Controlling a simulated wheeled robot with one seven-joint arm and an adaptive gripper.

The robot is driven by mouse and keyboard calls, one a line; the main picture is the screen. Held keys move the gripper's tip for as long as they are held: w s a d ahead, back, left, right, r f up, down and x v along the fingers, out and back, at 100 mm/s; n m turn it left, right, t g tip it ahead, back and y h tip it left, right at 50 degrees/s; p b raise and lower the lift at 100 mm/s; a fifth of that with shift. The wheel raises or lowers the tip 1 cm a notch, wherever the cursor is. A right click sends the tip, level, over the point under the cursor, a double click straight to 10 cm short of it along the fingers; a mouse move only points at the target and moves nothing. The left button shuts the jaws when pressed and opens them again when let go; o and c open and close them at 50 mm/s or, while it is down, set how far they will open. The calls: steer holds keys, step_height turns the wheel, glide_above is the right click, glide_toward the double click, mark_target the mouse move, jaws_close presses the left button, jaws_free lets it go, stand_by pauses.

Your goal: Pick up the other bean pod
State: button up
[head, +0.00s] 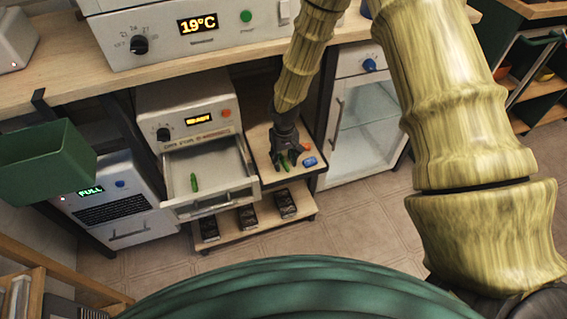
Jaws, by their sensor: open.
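One green bean pod (194,182) lies in the open white drawer (178,165) of the machine marked with an amber display. A second green pod-like thing (285,166) lies on the wooden shelf (262,150) to the right of the drawer, right at my gripper's fingertips. My gripper (284,163) points down over this shelf with its fingers apart. The fingers partly hide the green thing, and I cannot tell whether they touch it.
A blue object (310,161) and a small orange object (307,147) lie on the shelf close to my gripper's right. Several dark packs (247,217) sit on the low shelf below. A green bin (48,160) is at the left.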

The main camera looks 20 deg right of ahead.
steer(key=shift+f, duration=0.1)
steer(key=c, duration=0.8)
